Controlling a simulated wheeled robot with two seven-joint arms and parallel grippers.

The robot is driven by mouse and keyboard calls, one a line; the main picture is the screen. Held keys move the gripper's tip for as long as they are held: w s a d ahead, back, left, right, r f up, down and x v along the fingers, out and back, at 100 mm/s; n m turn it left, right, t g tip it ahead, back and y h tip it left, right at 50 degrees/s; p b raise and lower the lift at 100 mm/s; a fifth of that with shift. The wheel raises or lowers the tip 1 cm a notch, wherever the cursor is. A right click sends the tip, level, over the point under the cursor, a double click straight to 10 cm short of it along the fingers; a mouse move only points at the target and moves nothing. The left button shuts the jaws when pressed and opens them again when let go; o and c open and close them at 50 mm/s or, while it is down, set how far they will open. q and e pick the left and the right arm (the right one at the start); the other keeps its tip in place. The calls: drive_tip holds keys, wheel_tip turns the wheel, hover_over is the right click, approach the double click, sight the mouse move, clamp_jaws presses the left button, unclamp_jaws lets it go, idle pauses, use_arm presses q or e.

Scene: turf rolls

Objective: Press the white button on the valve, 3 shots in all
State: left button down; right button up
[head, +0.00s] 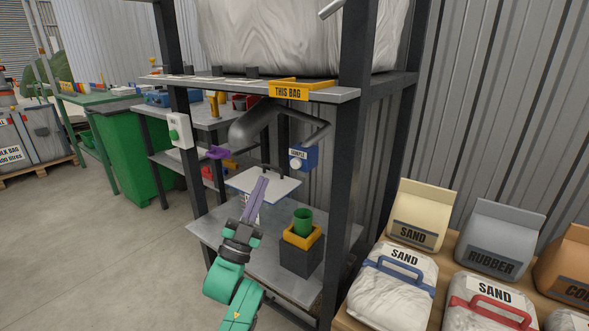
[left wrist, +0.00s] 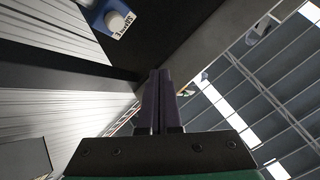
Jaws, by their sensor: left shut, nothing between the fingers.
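The valve (head: 309,155) is a small blue box with a "SAMPLE" label, below the shelf with the "THIS BAG" sign. Its round white button (head: 295,163) faces the front. In the left wrist view the blue valve box (left wrist: 98,8) is at the top left, with the white button (left wrist: 116,21) in clear sight. My left gripper (head: 263,180) is shut and empty, its fingers pointing up. It is below and left of the button in the head view, apart from it. In the left wrist view the closed fingertips (left wrist: 160,74) are clear of the button. My right gripper is not in view.
A green cup (head: 303,220) stands in a yellow-rimmed dark holder (head: 300,258) on the lower shelf (head: 225,240). Dark frame posts (head: 343,160) flank the space. Sand bags (head: 400,285) lie at right.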

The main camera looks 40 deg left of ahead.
sight(296, 164)
use_arm(q)
drive_tip(key=shift+w, duration=0.1)
drive_tip(key=w+b, duration=0.3)
drive_tip(key=w, duration=0.5)
drive_tip(key=shift+w+a, duration=0.15)
drive_tip(key=shift+w, duration=0.2)
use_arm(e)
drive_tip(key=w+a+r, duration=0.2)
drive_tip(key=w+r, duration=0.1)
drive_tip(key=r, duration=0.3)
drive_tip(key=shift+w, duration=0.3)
use_arm(q)
drive_tip(key=shift+w, duration=0.1)
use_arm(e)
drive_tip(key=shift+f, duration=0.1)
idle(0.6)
use_arm(q)
drive_tip(key=shift+w, duration=0.35)
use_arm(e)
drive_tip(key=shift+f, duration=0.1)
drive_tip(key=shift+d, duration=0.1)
